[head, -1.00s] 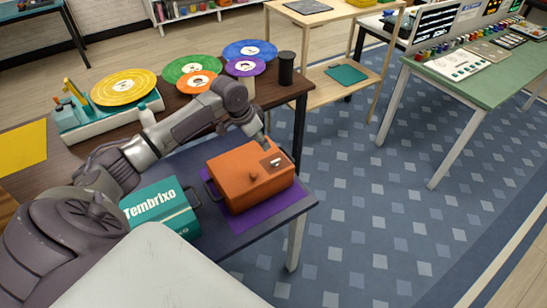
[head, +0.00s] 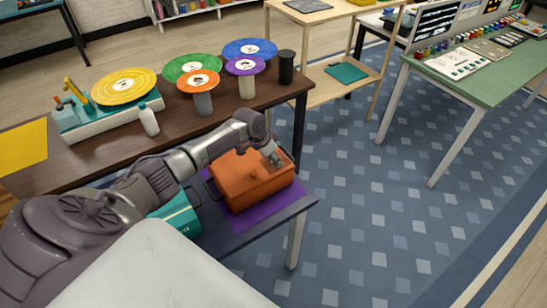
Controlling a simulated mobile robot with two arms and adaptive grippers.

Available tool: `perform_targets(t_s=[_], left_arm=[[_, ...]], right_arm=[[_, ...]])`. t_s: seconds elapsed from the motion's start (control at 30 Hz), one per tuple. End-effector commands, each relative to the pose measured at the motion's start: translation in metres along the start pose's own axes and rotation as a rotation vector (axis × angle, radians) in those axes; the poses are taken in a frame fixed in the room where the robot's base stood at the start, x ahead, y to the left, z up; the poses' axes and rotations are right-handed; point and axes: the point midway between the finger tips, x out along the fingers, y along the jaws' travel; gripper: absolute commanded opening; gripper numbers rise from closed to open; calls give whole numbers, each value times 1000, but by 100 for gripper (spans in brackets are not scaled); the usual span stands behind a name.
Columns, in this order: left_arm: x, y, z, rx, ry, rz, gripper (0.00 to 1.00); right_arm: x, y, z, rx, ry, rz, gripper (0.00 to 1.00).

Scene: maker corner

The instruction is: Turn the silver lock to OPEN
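An orange box (head: 245,185) with a round knob on top stands on a purple mat (head: 262,215) on the dark table. My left arm reaches in from the left over the box. My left gripper (head: 276,160) points down at the far right part of the box's top. It covers that spot, so the silver lock and its markings cannot be made out. Whether the fingers touch anything or are open or shut is too small to tell. My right gripper is not in view.
A teal box (head: 180,216) stands left of the orange box, partly behind my arm. Behind are a white bottle (head: 149,119), a black canister (head: 286,67) and several coloured discs on stands, including an orange disc (head: 198,81). The patterned floor to the right is clear.

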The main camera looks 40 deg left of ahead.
Motion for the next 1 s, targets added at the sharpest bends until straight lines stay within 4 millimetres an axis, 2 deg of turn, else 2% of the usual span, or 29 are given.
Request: perform_targets(t_s=[0.03,0.2,0.23,0.63,1.0], left_arm=[[0,0,0,0,0,0,31],[0,0,0,0,0,0,3],[0,0,0,0,0,0,0],[-2,1,-1,-26,0,-9,0],[-5,4,-3,-234,0,-93,0]], right_arm=[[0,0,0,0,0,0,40],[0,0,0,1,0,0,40],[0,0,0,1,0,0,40],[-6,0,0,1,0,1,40],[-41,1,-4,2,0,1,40]])
